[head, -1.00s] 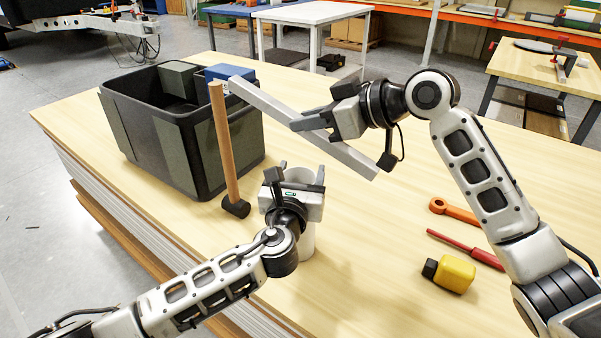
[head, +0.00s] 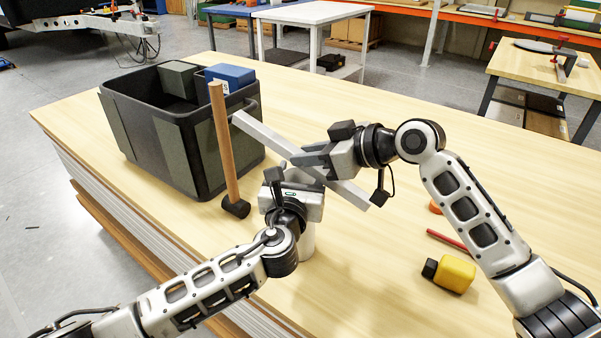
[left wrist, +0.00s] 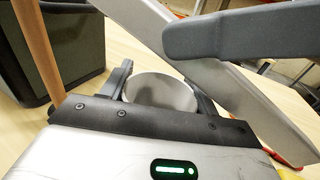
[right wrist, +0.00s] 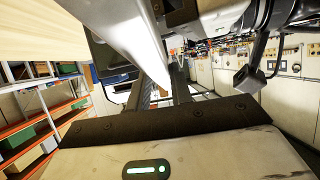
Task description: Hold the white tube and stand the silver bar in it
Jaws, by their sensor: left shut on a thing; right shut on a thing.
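The white tube (head: 308,243) stands upright on the table, mostly hidden behind my left gripper in the head view. Its round open mouth shows in the left wrist view (left wrist: 160,90), between the fingers of my left gripper (left wrist: 163,85), which is shut on it. My right gripper (head: 308,160) is shut on the silver bar (head: 265,136) near its middle. The bar is tilted, its upper end to the left and its lower end to the right. It passes close above and behind the tube in the head view. It also shows large in the right wrist view (right wrist: 135,40).
A black crate (head: 185,140) with a blue box (head: 231,76) inside stands at left. A wooden-handled mallet (head: 225,150) stands upright beside it, close to my left gripper. The table's far right is clear.

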